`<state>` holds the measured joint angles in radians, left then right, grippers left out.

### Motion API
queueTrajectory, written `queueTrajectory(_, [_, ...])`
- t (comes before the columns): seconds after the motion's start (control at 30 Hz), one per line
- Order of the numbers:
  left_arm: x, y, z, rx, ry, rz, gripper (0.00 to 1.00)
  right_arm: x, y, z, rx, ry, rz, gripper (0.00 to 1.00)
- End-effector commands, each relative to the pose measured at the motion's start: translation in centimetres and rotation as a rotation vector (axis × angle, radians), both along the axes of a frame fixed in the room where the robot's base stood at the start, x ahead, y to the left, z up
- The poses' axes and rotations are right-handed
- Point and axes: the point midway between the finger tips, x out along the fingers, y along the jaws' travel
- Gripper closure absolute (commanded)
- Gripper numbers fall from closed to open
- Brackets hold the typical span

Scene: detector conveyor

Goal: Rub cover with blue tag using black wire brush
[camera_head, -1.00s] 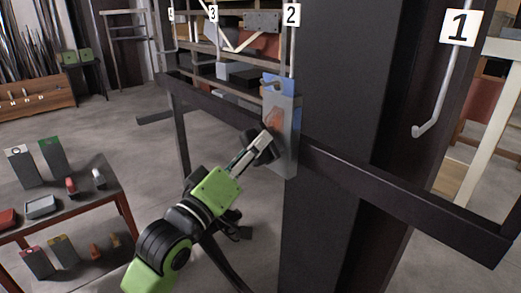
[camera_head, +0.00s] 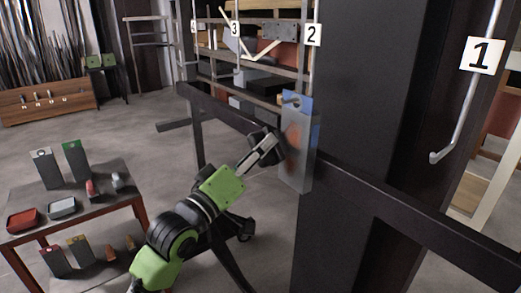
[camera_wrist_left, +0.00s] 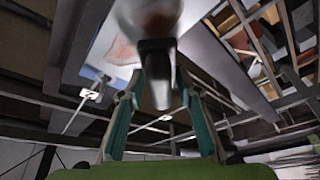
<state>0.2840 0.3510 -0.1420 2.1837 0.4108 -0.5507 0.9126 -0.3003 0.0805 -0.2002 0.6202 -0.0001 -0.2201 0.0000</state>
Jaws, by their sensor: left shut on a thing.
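The cover is a grey upright panel (camera_head: 301,165) with a blue tag (camera_head: 297,104) at its top, hanging on a hook by post 2. An orange-brown patch (camera_head: 293,137) marks its face, and shows in the left wrist view (camera_wrist_left: 122,52). My left gripper (camera_head: 265,148) is just left of the patch, at about its height. It is shut on a dark tool, apparently the wire brush (camera_wrist_left: 158,65), between the teal fingers. Its working end is partly hidden and blurred; I cannot tell whether it touches the cover. My right gripper is not in view.
A dark rail (camera_head: 400,205) runs past a wide black column (camera_head: 340,120). A low table (camera_head: 125,185) at the left holds tagged grey blocks, trays and small items. A shelf rack stands behind the cover. The grey floor between is open.

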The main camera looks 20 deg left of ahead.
Motion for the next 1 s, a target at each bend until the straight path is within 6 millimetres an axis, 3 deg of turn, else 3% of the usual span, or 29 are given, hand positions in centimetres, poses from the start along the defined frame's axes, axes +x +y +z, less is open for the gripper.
queueTrajectory(0.07, [0.0,-0.1,0.7,-0.001,-0.001,-0.002,0.86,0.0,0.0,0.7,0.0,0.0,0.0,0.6])
queueTrajectory(1.0, [-3.8,-4.9,0.6,-0.004,0.002,-0.005,0.86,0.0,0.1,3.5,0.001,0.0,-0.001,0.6])
